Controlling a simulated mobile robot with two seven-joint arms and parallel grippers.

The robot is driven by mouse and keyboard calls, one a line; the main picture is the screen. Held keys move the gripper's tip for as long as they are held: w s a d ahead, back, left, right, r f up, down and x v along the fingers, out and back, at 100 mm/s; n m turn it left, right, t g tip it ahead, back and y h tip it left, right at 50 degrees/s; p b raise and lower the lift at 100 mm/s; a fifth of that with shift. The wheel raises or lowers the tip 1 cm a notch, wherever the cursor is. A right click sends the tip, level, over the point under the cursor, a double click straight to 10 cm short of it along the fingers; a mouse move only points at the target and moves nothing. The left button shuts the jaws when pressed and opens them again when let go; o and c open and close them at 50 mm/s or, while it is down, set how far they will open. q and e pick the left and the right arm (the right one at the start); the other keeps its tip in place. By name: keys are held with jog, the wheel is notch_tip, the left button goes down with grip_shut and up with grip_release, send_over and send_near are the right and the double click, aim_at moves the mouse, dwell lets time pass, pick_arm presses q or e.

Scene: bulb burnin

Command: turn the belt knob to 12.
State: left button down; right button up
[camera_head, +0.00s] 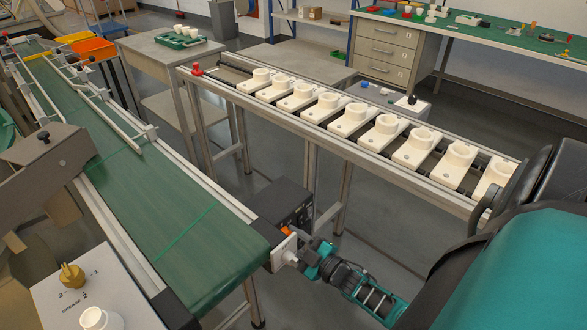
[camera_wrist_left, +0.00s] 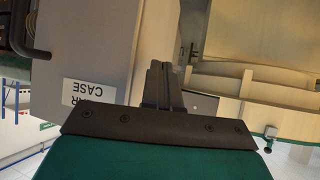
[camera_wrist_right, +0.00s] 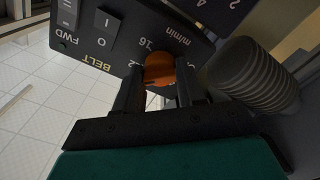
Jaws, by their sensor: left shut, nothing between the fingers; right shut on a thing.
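The orange belt knob (camera_wrist_right: 158,68) sits on a dark control panel (camera_wrist_right: 115,32) marked BELT, FWD and m/min. In the right wrist view my right gripper (camera_wrist_right: 156,86) is shut on it, one finger on each side. Numbers such as 16 show on the dial, but the fingers cover part of the scale and I cannot read the pointer. In the head view the knob (camera_head: 287,230) is a small orange spot by my right gripper (camera_head: 291,250), at the end of the green conveyor (camera_head: 165,230). My left gripper (camera_wrist_left: 162,84) is shut and empty in its wrist view.
A ribbed dark cylinder (camera_wrist_right: 252,78) stands close right of my right gripper. A rack with several white blocks (camera_head: 355,117) lies beyond the conveyor. A grey box with a brass knob (camera_head: 72,276) is at lower left. A label reading CASE (camera_wrist_left: 90,92) shows near my left gripper.

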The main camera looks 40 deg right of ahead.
jog(key=shift+c, duration=1)
jog(key=shift+m, duration=1)
jog(key=o, duration=1)
jog(key=shift+o, duration=0.2)
pick_arm(q)
jog(key=shift+s+a+r+p, duration=0.15)
jog(key=shift+a+p, duration=0.15)
jog(key=shift+p, duration=0.25)
pick_arm(e)
jog(key=s+d, duration=0.1)
jog(key=s, duration=1.2)
pick_arm(q)
jog(key=shift+r, duration=0.1)
